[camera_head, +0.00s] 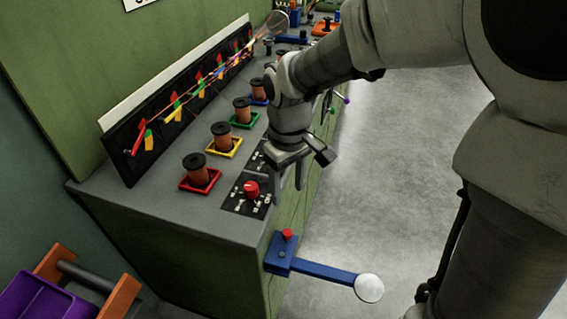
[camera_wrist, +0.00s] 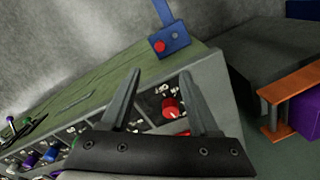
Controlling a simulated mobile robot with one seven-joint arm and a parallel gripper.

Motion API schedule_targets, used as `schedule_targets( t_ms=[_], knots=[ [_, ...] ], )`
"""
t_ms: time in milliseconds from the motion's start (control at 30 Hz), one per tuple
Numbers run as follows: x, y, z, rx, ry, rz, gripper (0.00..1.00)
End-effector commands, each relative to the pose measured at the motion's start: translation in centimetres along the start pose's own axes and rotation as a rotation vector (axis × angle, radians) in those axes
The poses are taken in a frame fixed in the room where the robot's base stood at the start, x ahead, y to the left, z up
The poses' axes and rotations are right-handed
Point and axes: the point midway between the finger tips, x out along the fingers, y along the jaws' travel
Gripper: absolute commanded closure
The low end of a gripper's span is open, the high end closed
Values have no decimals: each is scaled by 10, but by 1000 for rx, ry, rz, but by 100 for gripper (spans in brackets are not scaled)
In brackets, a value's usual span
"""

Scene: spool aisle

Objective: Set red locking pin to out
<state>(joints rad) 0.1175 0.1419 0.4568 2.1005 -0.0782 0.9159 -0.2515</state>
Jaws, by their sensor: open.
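A red pin (camera_head: 287,235) with a round top sits on a blue bracket (camera_head: 279,255) at the bench's front corner. A blue lever arm (camera_head: 325,273) with a white round end runs right from the bracket. In the wrist view the red pin (camera_wrist: 160,46) and blue bracket (camera_wrist: 176,40) lie beyond my fingertips. My gripper (camera_head: 288,188) is open and empty, pointing down above the bench's front edge, apart from the pin. It also shows in the wrist view (camera_wrist: 160,74). I cannot tell the pin's exact setting.
A red knob (camera_head: 252,189) on a black panel stands close to my fingers. Copper spools in coloured trays (camera_head: 215,180) line the bench behind it. A purple bin (camera_head: 40,297) is at lower left. The floor (camera_head: 400,130) right of the bench is clear.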

Motion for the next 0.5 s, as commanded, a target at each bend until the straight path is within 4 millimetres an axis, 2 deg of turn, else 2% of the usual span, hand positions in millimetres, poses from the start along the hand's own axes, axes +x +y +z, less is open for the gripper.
schedule_targets(
  t_ms=[100, 500],
  knots=[
    [30, 0, 1, -1, -4, -2, 38],
    [116, 0, 1, 0, -4, -2, 38]
  ],
)
